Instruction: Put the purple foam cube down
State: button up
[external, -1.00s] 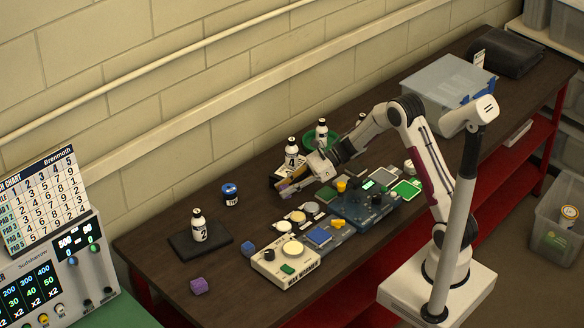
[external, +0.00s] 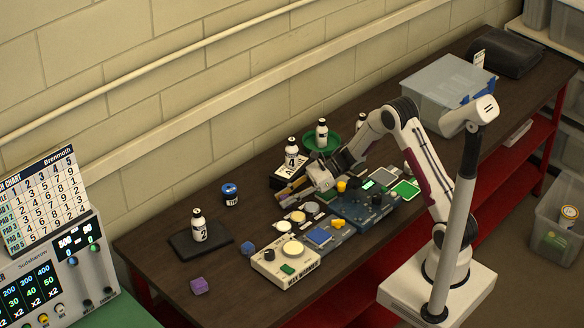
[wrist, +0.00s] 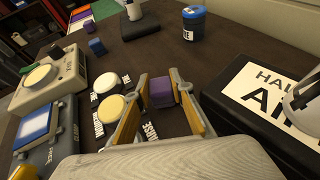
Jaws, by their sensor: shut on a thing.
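A purple foam cube (wrist: 161,92) sits between the two yellowish fingers of my gripper (wrist: 162,98) in the wrist view. The gripper is shut on it. In the external view my gripper (external: 288,193) is low over the dark table, between the black labelled box and the round pads; the held cube is too small there to make out clearly. Whether the cube touches the table I cannot tell.
White and cream round pads (wrist: 113,107) with labels lie left of my gripper. The black labelled box (wrist: 262,92), bearing a bottle, stands close on the right. A blue cube (external: 248,248), a blue-lidded jar (external: 230,194) and a cream device (external: 286,263) are nearby. Bare table lies beyond my fingers.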

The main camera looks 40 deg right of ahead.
jog(key=shift+f, duration=0.15)
jog(key=o, duration=0.6)
jog(key=shift+s+d+r, duration=0.15)
jog(key=shift+d+r, duration=0.25)
jog(key=shift+d, duration=0.05)
jog(key=v, duration=1.1)
jog(key=shift+s, duration=0.1)
dwell(0.4)
